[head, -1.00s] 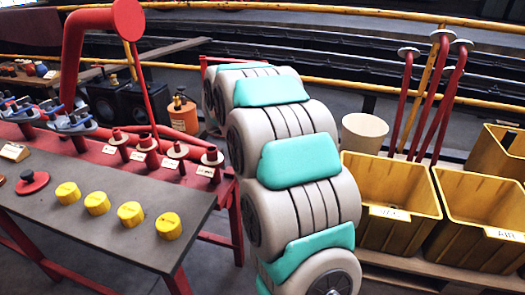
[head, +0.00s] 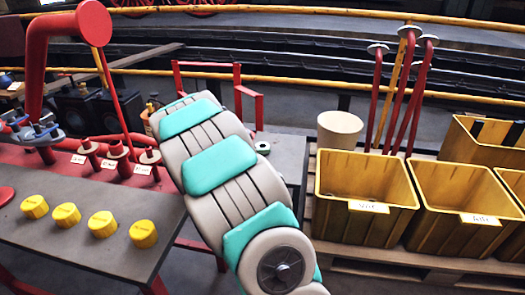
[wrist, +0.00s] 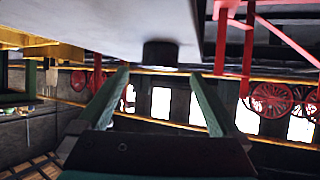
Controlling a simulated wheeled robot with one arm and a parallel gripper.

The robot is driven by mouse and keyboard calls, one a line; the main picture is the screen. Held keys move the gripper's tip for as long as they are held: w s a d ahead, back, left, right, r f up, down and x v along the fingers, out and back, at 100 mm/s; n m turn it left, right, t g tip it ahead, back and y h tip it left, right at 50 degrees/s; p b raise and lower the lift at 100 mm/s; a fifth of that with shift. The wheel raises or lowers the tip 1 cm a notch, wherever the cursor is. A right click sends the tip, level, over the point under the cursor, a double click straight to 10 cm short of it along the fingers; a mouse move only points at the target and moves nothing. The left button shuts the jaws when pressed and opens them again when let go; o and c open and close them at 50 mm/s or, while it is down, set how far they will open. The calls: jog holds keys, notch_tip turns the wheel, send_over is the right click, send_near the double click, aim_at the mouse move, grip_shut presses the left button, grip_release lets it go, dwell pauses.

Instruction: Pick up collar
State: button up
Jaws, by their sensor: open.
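A small dark ring-shaped piece with a pale top, which looks like the collar (head: 262,147), sits on a grey surface just beyond my arm in the head view. In the wrist view, which appears upside down, a short dark cylinder, likely the same collar (wrist: 160,52), stands on the pale grey surface. My gripper (wrist: 160,73) is open, its two green fingers spread. The collar shows between and beyond the fingertips, with nothing visibly held. In the head view my gripper is hidden behind my arm.
A red frame (head: 240,92) rises behind the grey surface. A cream bucket (head: 340,129) and yellow bins (head: 364,212) stand on a pallet at right. A workbench (head: 95,262) with yellow caps (head: 103,224) and red posts (head: 118,152) is at left.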

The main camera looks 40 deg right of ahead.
aim_at(265, 147)
jog(key=shift+x, duration=2.9)
grip_shut()
